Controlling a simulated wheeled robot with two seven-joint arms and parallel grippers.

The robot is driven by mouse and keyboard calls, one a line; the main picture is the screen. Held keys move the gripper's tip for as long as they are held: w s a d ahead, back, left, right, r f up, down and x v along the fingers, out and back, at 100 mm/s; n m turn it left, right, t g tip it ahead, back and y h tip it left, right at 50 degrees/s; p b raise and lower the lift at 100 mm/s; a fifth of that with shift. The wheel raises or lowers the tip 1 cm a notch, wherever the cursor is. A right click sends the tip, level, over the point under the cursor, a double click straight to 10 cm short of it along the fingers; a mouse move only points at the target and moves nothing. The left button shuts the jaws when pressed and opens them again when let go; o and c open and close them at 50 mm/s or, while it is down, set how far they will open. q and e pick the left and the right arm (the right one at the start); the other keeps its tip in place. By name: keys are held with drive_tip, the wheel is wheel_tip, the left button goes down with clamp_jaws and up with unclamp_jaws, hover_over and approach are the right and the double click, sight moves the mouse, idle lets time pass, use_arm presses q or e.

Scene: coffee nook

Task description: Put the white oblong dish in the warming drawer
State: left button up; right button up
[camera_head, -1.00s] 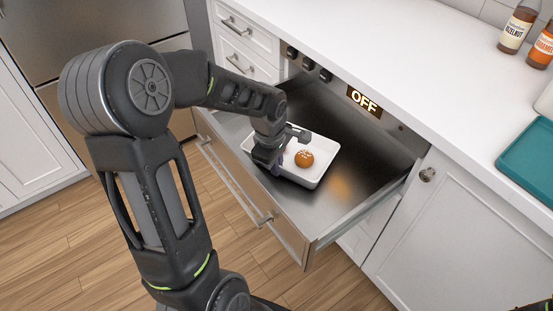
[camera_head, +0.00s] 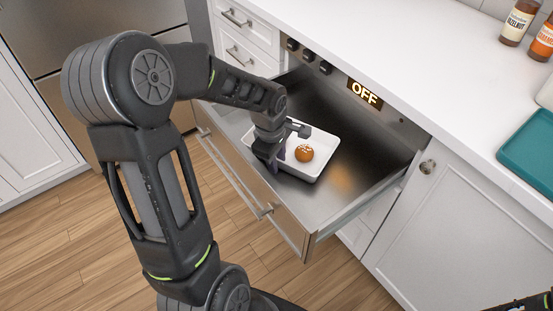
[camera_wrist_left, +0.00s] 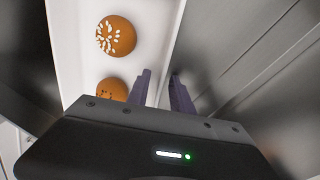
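The white oblong dish (camera_head: 326,143) lies in the pulled-out warming drawer (camera_head: 345,190), on its metal floor. One seeded brown bun (camera_head: 304,153) shows in it in the head view; the left wrist view shows two buns (camera_wrist_left: 115,36) in the dish (camera_wrist_left: 150,30). My left gripper (camera_head: 274,158) is at the dish's near left side. In the wrist view its purple fingers (camera_wrist_left: 161,82) stand apart around the dish's rim, with a gap between them. My arm and hand hide part of the dish. My right gripper is out of view.
The drawer's front panel (camera_head: 245,185) stands out over the wooden floor. An "OFF" display (camera_head: 365,93) and knobs sit under the white counter (camera_head: 420,70). Bottles (camera_head: 518,22) and a teal tray (camera_head: 530,155) are on the counter. The drawer's right part is bare.

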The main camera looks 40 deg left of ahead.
use_arm(q)
drive_tip(key=shift+r, duration=0.15)
drive_tip(key=shift+r, duration=0.2)
wheel_tip(320, 180, up, 11)
drive_tip(key=s+p, duration=0.1)
drive_tip(key=s, duration=0.1)
drive_tip(key=shift+r+p, duration=0.2)
drive_tip(key=shift+p, duration=0.2)
drive_tip(key=shift+d, duration=0.1)
